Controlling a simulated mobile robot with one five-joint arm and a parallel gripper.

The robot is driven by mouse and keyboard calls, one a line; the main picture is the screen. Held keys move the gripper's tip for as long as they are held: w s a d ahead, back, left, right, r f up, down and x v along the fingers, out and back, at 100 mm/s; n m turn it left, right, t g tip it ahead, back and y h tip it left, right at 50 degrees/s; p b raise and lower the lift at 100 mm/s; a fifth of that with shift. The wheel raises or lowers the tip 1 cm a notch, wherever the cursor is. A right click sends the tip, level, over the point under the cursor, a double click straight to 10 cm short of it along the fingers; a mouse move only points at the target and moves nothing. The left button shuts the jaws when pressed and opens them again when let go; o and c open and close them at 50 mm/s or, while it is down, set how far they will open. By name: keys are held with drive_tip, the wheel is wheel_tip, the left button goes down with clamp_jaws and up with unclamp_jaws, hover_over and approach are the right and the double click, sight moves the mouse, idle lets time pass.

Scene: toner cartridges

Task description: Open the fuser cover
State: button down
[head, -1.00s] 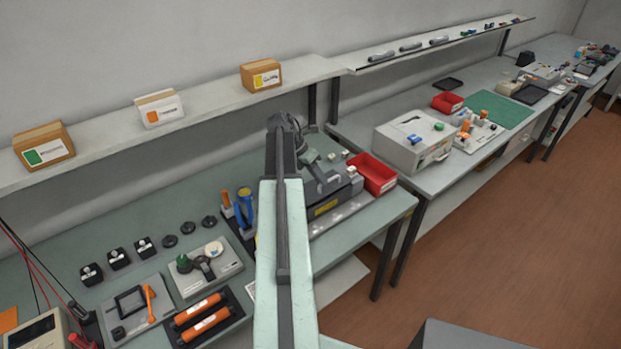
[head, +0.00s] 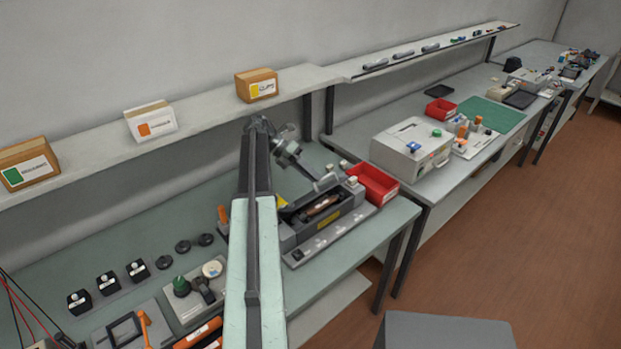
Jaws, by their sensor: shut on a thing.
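The fuser unit (head: 327,222) is a long dark grey box with a yellow label on its front, on a grey base on the green bench. Its top is open and a copper-brown roller (head: 322,207) shows inside. The fuser cover (head: 327,182), a grey piece, stands raised at the back of the box, partly hidden by my gripper. My gripper (head: 318,180) is shut on the cover above the back of the unit. My arm hides the unit's left end.
A red bin (head: 373,182) stands close to the right of the unit. A shelf (head: 200,107) with boxes runs along the wall behind my arm. Trays and black parts lie to the left. A white case (head: 411,146) stands on the farther bench.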

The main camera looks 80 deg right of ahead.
sight(312, 193)
drive_tip(key=shift+a+f, duration=0.1)
drive_tip(key=c, duration=1.5)
unclamp_jaws()
drive_tip(key=shift+w, duration=0.1)
drive_tip(key=shift+r+p, duration=0.3)
drive_tip(key=shift+r, duration=0.05)
drive_tip(key=a+r+p, duration=0.1)
drive_tip(key=a, duration=0.4)
drive_tip(key=s+a+r+p, duration=0.1)
drive_tip(key=a+r+p, duration=0.1)
drive_tip(key=a, duration=0.3)
drive_tip(key=s+a+r+p, duration=0.1)
drive_tip(key=a, duration=0.5)
drive_tip(key=shift+r, duration=0.2)
drive_tip(key=shift+d, duration=0.1)
